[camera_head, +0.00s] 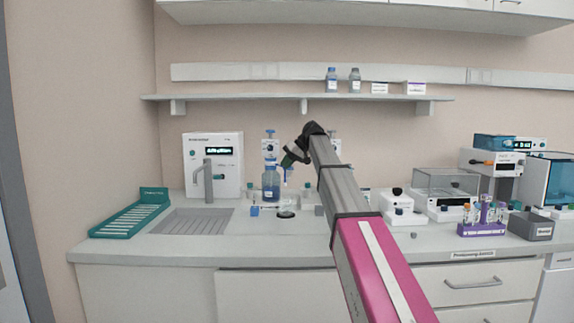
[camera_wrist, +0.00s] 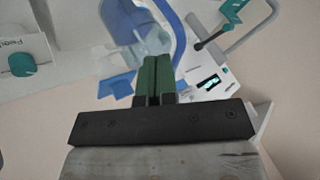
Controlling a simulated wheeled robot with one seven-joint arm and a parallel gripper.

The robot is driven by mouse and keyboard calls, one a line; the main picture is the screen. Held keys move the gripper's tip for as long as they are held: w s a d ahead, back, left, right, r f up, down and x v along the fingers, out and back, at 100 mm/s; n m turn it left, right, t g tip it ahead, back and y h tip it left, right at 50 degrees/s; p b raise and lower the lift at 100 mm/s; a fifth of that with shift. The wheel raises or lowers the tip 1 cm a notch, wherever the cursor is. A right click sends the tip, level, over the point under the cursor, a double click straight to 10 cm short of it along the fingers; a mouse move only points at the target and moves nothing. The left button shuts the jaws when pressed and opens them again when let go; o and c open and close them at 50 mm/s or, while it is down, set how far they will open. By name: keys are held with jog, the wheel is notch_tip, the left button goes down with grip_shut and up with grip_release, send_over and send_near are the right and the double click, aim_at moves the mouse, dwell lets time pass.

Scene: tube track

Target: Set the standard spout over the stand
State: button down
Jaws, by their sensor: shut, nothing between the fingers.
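A clear bottle (camera_head: 271,184) of blue liquid stands on the bench with a blue and white dispenser head (camera_head: 269,147) on top. A thin pale spout (camera_head: 285,176) seems to come off its right side, close to my gripper; its label cannot be read. Near the bottle foot lie a small blue block (camera_head: 254,210) and a low dark round piece (camera_head: 285,214), which may be the stand. My gripper (camera_head: 288,160) is shut and empty beside the bottle. In the wrist view its green fingers (camera_wrist: 154,65) are together, beside a blue curved piece (camera_wrist: 181,38).
A white machine (camera_head: 226,150) with a tap and a sink grid (camera_head: 192,221) are left of the bottle. A green rack (camera_head: 130,219) is at far left. My arm hides part of a second dispenser (camera_head: 335,134). Balances and a purple tube rack (camera_head: 482,229) stand right.

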jog(key=shift+s, duration=0.1)
jog(key=s+a+m+t+h, duration=0.2)
jog(key=a+m+t+h, duration=0.1)
jog(key=a+m, duration=0.4)
jog(key=shift+s+a+m+t, duration=0.2)
jog(key=shift+s+m+t, duration=0.05)
jog(key=shift+m+t, duration=0.6)
jog(key=shift+w, duration=0.1)
jog(key=shift+w+d, duration=0.5)
jog(key=shift+d, duration=0.05)
jog(key=shift+r, duration=0.15)
